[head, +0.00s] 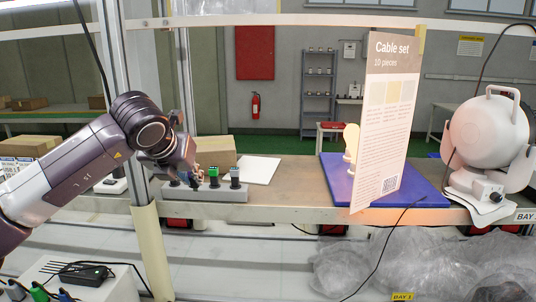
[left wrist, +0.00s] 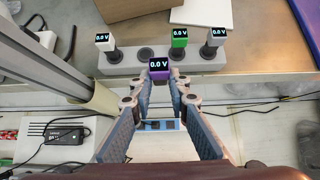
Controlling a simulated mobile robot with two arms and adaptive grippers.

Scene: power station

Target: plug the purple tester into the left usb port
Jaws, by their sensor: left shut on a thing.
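My left gripper (left wrist: 160,82) is shut on the purple tester (left wrist: 159,65), whose small screen reads 0.0 V. In the left wrist view the tester overlaps the front edge of the grey rack (left wrist: 200,62), with an empty round socket (left wrist: 147,53) just behind it. In the head view my left gripper (head: 190,175) is at the left end of the rack (head: 215,194), and the purple tester is not clearly visible. Below, between the fingers, a pale blue strip (left wrist: 158,125) has dark openings; I cannot tell whether these are the USB ports. My right gripper is not in view.
A green tester (left wrist: 180,38) and white testers (left wrist: 102,40) (left wrist: 217,36) stand in the rack. A cardboard box (head: 208,151) is behind it. A metal post (left wrist: 50,60) rises close on the left. A cable set sign (head: 384,120) stands on the right.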

